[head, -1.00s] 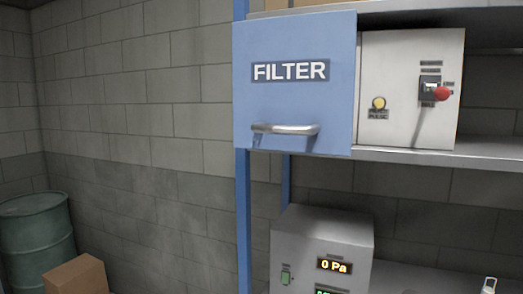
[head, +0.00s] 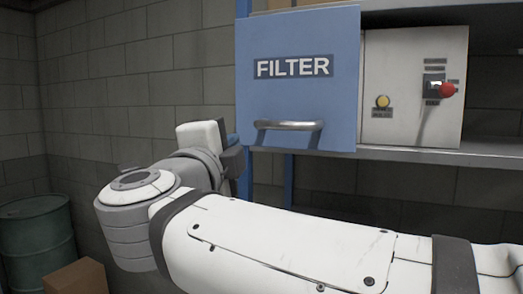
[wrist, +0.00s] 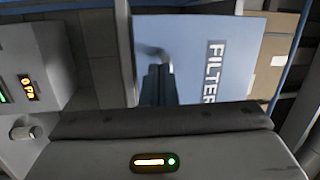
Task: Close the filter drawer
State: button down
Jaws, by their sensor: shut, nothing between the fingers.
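The filter drawer (head: 305,90) has a blue front with a FILTER label and a metal bar handle (head: 289,126) low on it. In the head view its front stands forward of the shelf edge. My gripper (wrist: 158,72) is shut and empty in the wrist view, its dark fingers pointing at the blue drawer front (wrist: 190,40). The drawer handle (wrist: 151,50) shows just beyond the fingertips, partly hidden by them. I cannot tell whether the fingers touch it. In the head view my white arm crosses below the drawer, and the fingertips are hard to make out.
A pale control panel (head: 413,95) with a red knob and a yellow button sits right of the drawer, on the grey shelf (head: 430,156). A grey box with a display (wrist: 50,50) shows in the wrist view. A green drum (head: 35,235) and a cardboard box (head: 75,276) stand lower left.

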jog(key=s+f+m+g+h, duration=0.1)
jog(key=s+m+g+h, duration=0.1)
jog(key=s, duration=0.1)
jog(key=m+p, duration=0.1)
jog(key=p, duration=0.3)
send_near(268, 145)
jog(key=x, duration=0.5)
jog(key=shift+w+d+r, duration=0.1)
jog(key=shift+w+r, duration=0.05)
jog(key=shift+w, duration=0.05)
jog(key=shift+x, duration=0.8)
